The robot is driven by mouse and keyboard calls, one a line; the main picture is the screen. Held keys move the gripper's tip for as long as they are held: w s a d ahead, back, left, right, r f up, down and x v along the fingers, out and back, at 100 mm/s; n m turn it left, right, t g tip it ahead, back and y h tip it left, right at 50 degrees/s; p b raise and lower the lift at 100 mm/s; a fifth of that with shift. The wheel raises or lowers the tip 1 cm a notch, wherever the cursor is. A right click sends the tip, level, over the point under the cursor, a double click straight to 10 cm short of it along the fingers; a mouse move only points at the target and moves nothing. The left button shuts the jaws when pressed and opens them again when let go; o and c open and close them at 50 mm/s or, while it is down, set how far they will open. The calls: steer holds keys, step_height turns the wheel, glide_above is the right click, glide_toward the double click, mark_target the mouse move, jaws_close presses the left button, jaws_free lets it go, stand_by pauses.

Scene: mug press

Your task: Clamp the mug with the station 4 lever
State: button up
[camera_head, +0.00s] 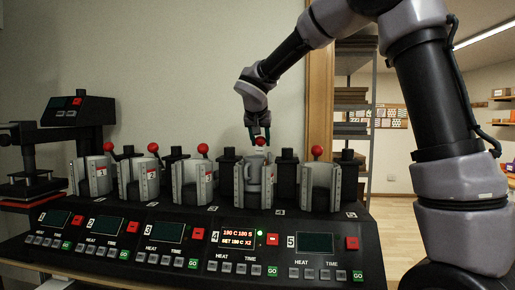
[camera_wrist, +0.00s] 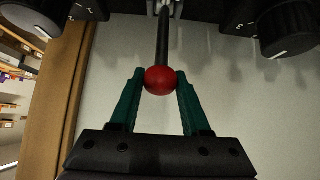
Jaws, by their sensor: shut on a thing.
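The station 4 lever ends in a red ball knob (camera_head: 260,141), above the station 4 press. My gripper (camera_head: 260,132) comes down from above and is shut on this knob. In the wrist view the red knob (camera_wrist: 160,80) sits between the two green fingers of my gripper (camera_wrist: 160,84), with the dark lever rod running away above it. A grey mug (camera_head: 254,175) stands in the station 4 press between its metal jaw plates. Part of the mug is hidden by the plates.
Neighbouring presses carry red lever knobs, at station 5 (camera_head: 317,151) on the right and station 3 (camera_head: 203,149) on the left. A flat heat press (camera_head: 28,165) stands at the far left. The wall behind is bare; a wooden door frame (camera_head: 320,105) is on the right.

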steer(key=shift+w, duration=0.1)
steer(key=shift+w+d, duration=0.15)
steer(key=shift+w, duration=0.65)
steer(key=shift+w+d, duration=0.15)
steer(key=shift+w, duration=0.6)
steer(key=o, duration=0.9)
steer(key=shift+s+a+r, duration=0.1)
steer(key=shift+s+r, duration=0.15)
steer(key=shift+r, duration=0.85)
steer(key=shift+s+r, duration=0.25)
steer(key=shift+r, duration=0.8)
steer(key=shift+s+a+r, duration=0.1)
steer(key=shift+s+r, duration=0.15)
steer(key=shift+r, duration=0.85)
steer(key=shift+v, duration=2.95)
